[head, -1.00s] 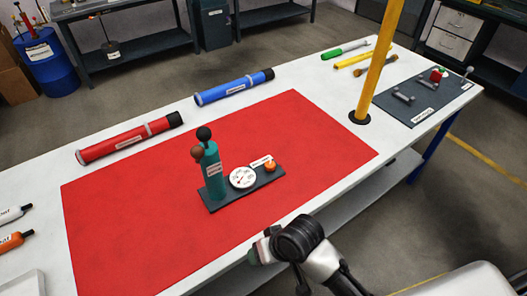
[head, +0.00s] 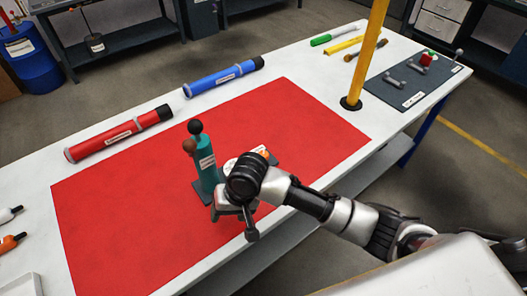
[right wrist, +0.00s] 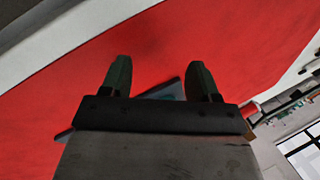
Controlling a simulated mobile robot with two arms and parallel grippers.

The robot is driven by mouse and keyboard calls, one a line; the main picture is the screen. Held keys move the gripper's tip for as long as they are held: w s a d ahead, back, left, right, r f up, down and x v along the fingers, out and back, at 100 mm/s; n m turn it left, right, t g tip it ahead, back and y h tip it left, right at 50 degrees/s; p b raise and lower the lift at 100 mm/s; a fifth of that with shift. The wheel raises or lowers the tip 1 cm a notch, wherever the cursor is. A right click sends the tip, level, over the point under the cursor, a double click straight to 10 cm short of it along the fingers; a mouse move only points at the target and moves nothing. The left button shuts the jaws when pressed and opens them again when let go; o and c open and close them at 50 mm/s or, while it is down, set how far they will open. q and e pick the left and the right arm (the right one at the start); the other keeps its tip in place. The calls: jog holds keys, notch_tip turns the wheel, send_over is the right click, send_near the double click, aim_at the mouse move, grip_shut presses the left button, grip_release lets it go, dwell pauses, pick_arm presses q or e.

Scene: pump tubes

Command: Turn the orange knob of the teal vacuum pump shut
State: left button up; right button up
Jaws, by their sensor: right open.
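The teal vacuum pump (head: 206,172) stands upright on its dark base plate (head: 272,159), on the red mat. Its white gauge (head: 230,164) is partly covered by my right wrist. Only a sliver of the orange knob (head: 263,154) seems to show above my right arm. My right gripper (head: 233,220) is on the near side of the pump, in front of the base plate. In the right wrist view its two fingers (right wrist: 158,80) are apart with nothing held, and part of the dark base plate (right wrist: 168,89) shows between them. My left gripper is not in view.
A red tube (head: 118,134) and a blue tube (head: 222,77) lie behind the red mat (head: 110,220). A yellow post (head: 366,60) rises at the right, near a dark board (head: 420,85) with small parts. The mat's left side is clear.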

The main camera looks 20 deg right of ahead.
aim_at(264, 154)
jog(key=w+d+m, duration=0.1)
jog(key=w, duration=0.1)
jog(key=w+d+r+m+h, duration=0.1)
jog(key=w+d, duration=0.1)
jog(key=w, duration=0.1)
jog(key=w+d+r+m+h, duration=0.1)
jog(key=w+m, duration=0.1)
jog(key=w, duration=0.1)
jog(key=shift+d+r+g, duration=0.1)
jog(key=shift+d+g, duration=0.2)
jog(key=w+d+r+m+h, duration=0.2)
jog(key=w+d+r+m, duration=0.5)
jog(key=w+d, duration=0.25)
jog(key=f, duration=1)
jog(key=shift+s+f+p, duration=0.15)
jog(key=shift+s+p, duration=0.15)
